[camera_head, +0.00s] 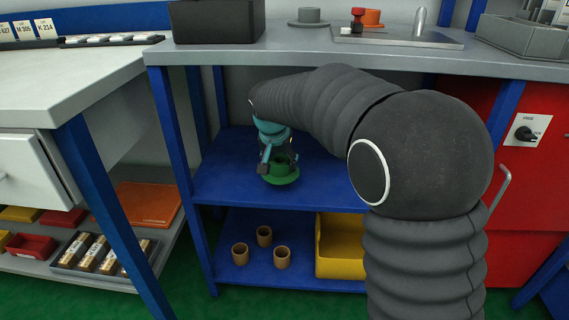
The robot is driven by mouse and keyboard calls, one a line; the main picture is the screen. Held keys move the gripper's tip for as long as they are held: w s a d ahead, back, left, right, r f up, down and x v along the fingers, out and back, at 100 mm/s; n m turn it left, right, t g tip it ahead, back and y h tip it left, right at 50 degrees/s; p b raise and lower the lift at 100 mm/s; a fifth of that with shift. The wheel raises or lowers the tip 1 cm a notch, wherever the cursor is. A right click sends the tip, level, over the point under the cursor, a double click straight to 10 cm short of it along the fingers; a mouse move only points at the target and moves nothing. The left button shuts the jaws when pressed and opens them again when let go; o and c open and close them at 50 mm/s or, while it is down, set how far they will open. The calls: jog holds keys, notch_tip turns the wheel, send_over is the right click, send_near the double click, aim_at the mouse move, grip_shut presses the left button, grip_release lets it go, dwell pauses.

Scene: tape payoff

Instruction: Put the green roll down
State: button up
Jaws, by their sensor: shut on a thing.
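The green roll (280,177) is at the blue middle shelf (230,180) under the grey workbench. It looks upright, with its round lower rim showing. My gripper (279,163) reaches down from above with its fingers at the roll's upper part, shut on it. I cannot tell whether the roll's underside touches the shelf. My dark arm hides the right part of the shelf.
The grey benchtop (290,62) lies close above the shelf. Blue posts (172,130) stand at its left. The lower shelf holds several tan cores (264,236) and a yellow bin (340,248). The middle shelf is bare left of the roll. A red cabinet (520,190) stands right.

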aim_at(284, 165)
jog(key=w, duration=0.2)
jog(key=w+d, duration=0.1)
jog(key=w, duration=0.1)
jog(key=shift+a+f+b, duration=0.1)
jog(key=shift+f+b, duration=0.25)
jog(key=shift+f, duration=1.4)
jog(key=shift+f, duration=0.25)
jog(key=o, duration=1.4)
jog(key=shift+r, duration=0.1)
